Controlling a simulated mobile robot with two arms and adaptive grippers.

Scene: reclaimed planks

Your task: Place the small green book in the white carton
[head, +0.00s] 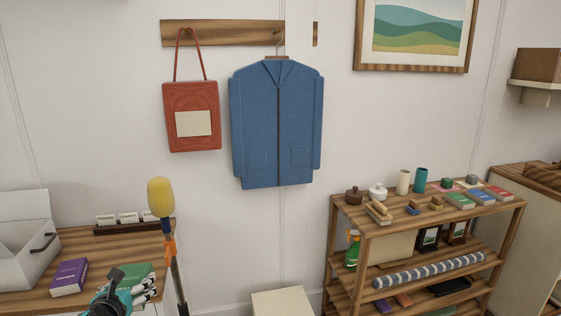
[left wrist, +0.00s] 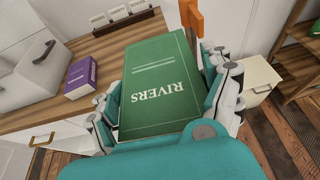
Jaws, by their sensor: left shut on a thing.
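The small green book (left wrist: 160,85), with "RIVERS" on its cover, is between the fingers of my left gripper (left wrist: 165,95). My left gripper is shut on it. In the head view the book (head: 137,273) shows partly behind my left gripper (head: 140,288), above the front right of the wooden desk. The white carton (head: 38,264) stands open on the desk's left end, with a dark handle on its side. It also shows in the left wrist view (left wrist: 45,68), left of the held book. Its inside is mostly hidden. My right gripper is not in view.
A purple book (head: 69,276) lies on the desk (head: 98,240) between carton and gripper. Small labelled blocks (head: 128,218) stand at the desk's back. A yellow-headed duster (head: 161,198) stands upright at its right edge. A loaded shelf (head: 375,228) is at the right.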

